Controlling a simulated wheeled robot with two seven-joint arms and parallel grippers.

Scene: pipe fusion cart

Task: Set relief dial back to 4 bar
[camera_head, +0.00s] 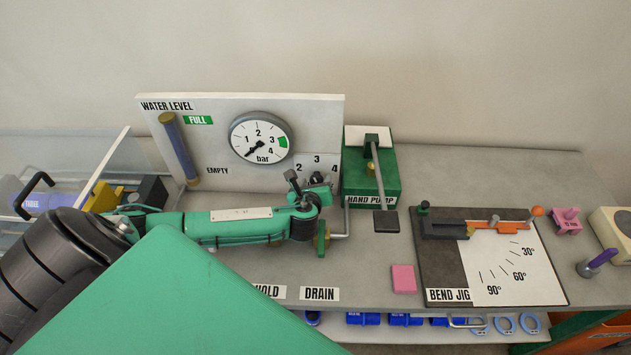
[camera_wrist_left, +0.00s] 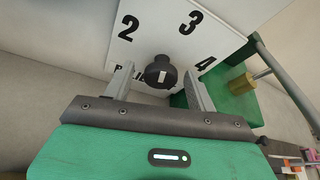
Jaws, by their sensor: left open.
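The relief dial (camera_wrist_left: 160,73) is a small black knob with a white mark, on a white panel (camera_wrist_left: 225,37) printed 2, 3 and 4. I cannot tell exactly which number its mark faces. My left gripper (camera_wrist_left: 159,82) is open. In the left wrist view its two fingers stand to either side of the knob with gaps, not closed on it. In the head view the left gripper (camera_head: 306,184) is in front of the panel's lower right and partly hides the dial (camera_head: 316,179). My right gripper is not in view.
A pressure gauge (camera_head: 261,138) on the panel has its needle low at the left. A green hand pump (camera_head: 371,185) stands just right of the dial. The bend jig (camera_head: 445,262) and a pink block (camera_head: 404,278) lie farther right. The back right bench is clear.

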